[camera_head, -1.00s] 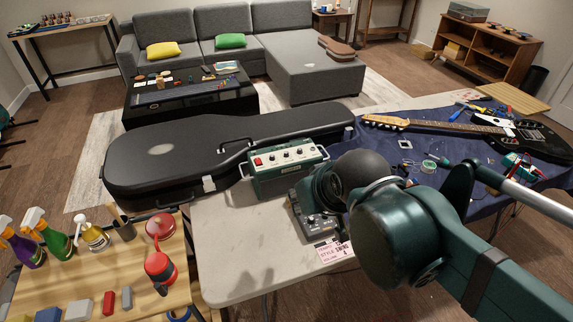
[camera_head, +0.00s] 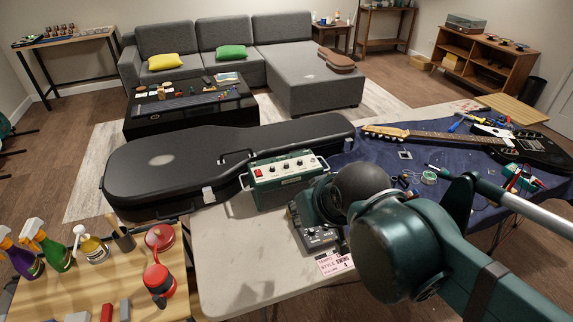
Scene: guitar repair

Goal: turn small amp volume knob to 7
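The small amp (camera_head: 284,181) is a green box with a pale top panel. It stands on the white table beside the guitar case. A red switch and several dark knobs (camera_head: 299,166) sit in a row on its top panel; their markings are too small to read. My arm is at the right of the amp, its dark green links bent over the table.
A black guitar case (camera_head: 200,165) lies behind the amp. A black pedal (camera_head: 318,236) and a pink printed card (camera_head: 335,262) lie in front, close to my arm. A black guitar (camera_head: 520,148) lies on the blue cloth at right. The white table (camera_head: 235,265) is bare at front left.

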